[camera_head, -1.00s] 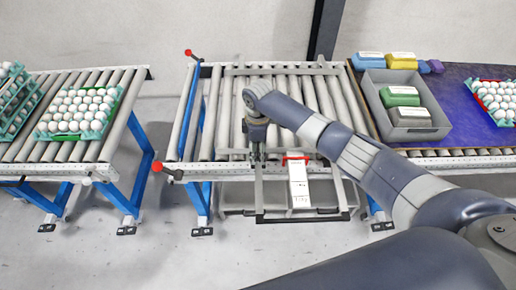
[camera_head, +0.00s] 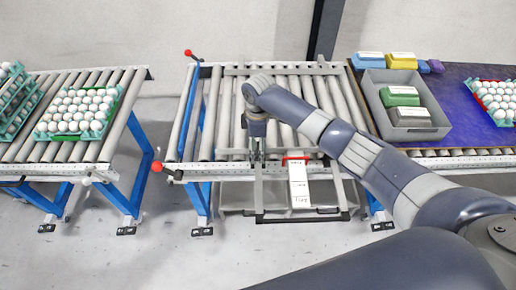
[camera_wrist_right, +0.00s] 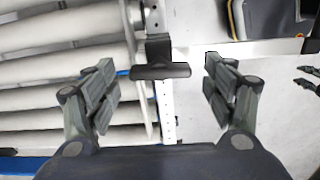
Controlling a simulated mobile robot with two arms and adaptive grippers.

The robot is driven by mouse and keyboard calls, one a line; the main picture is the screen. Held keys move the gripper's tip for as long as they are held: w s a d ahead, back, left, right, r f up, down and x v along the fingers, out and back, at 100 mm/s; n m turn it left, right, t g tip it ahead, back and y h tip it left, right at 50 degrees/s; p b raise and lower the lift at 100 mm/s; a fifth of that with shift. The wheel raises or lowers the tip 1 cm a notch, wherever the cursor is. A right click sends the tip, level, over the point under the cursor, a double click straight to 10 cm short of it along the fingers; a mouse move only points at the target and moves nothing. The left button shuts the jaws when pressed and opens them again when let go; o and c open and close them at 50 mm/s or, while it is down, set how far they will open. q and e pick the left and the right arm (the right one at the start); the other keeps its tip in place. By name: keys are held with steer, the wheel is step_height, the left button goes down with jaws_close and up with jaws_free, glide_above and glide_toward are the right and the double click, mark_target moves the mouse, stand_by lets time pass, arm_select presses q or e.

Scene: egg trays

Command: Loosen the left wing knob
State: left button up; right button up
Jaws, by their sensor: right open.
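The wing knob, a black T-shaped handle (camera_wrist_right: 160,71), shows in the right wrist view at the metal rail. It lies between my right gripper's two spread fingers, with clear gaps on both sides. My right gripper (camera_head: 257,159) points down at the front rail of the middle roller conveyor (camera_head: 226,154) in the head view. It is open and holds nothing. In the head view the gripper and wrist cover the knob, so contact cannot be told there. My left gripper is not in view.
A sliding frame (camera_head: 327,214) with a white label strip (camera_head: 299,185) juts out from the conveyor's front. Red-ended levers (camera_head: 157,167) stand at its left. An egg tray (camera_head: 98,134) lies on the left conveyor. A grey bin (camera_head: 379,112) with packages is at right.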

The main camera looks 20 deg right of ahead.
step_height(320, 180, up, 10)
stand_by(0.3)
stand_by(0.4)
